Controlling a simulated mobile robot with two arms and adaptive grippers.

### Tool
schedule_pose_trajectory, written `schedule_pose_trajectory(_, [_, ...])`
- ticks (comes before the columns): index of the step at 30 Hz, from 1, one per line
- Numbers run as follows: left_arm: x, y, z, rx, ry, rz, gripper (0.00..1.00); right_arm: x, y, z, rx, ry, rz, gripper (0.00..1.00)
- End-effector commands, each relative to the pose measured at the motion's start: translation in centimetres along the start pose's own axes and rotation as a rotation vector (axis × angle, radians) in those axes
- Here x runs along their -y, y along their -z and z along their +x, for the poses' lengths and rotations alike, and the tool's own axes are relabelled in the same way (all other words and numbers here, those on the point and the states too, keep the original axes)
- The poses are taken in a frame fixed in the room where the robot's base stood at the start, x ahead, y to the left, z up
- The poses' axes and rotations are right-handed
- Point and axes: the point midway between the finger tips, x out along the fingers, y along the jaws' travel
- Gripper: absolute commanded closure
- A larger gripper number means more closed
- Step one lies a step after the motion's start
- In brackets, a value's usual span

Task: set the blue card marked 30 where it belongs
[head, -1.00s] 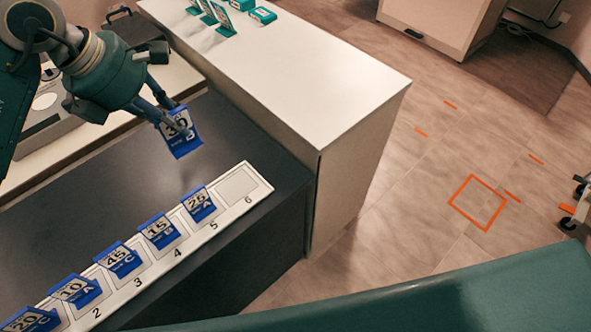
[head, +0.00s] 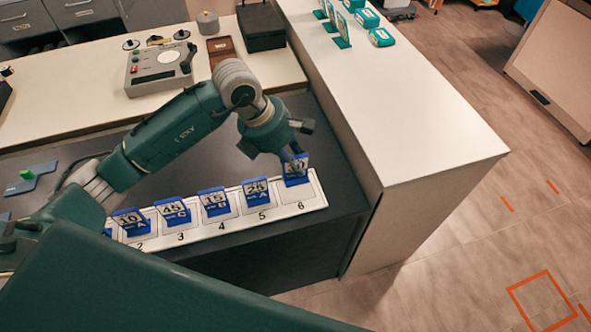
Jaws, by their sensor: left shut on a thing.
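The blue card marked 30 (head: 296,171) is in my left gripper (head: 294,156), which is shut on its top edge. The card is upright over slot 6 at the right end of the white numbered strip (head: 308,200). I cannot tell whether its foot touches the strip. Slots 2 to 5 hold blue cards: 10 (head: 131,221), 45 (head: 173,211), 15 (head: 214,202) and one beside the 30 (head: 257,193) that reads 25 or 28. Slot 1 is mostly hidden by my own body. My right gripper is not in view.
A white-topped counter (head: 410,120) stands to the right, with several teal cards and boxes (head: 381,37) at its far end. A grey device (head: 160,70) and a black case (head: 261,27) sit on the bench behind. The dark worktop (head: 335,150) right of the strip is clear.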

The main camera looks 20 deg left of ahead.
Motion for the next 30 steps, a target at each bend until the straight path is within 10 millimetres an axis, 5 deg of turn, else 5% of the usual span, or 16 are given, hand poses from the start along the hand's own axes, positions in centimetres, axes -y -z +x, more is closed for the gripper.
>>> schedule_pose_trajectory(13, [0.0,1.8,4.4,0.000,0.001,-0.002,1.00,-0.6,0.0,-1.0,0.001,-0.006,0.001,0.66])
schedule_pose_trajectory(25, [-0.1,2.0,5.1,0.001,-0.001,0.001,1.00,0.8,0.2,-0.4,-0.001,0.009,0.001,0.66])
schedule_pose_trajectory(26, [-0.1,2.0,5.0,0.001,-0.001,0.001,0.79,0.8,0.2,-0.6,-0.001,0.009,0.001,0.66])
schedule_pose_trajectory(27, [0.0,2.0,5.0,0.001,-0.001,0.000,0.71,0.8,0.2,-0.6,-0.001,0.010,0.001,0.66])
schedule_pose_trajectory(30, [0.0,2.0,5.0,0.001,-0.001,0.000,0.66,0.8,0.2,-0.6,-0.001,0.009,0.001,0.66])
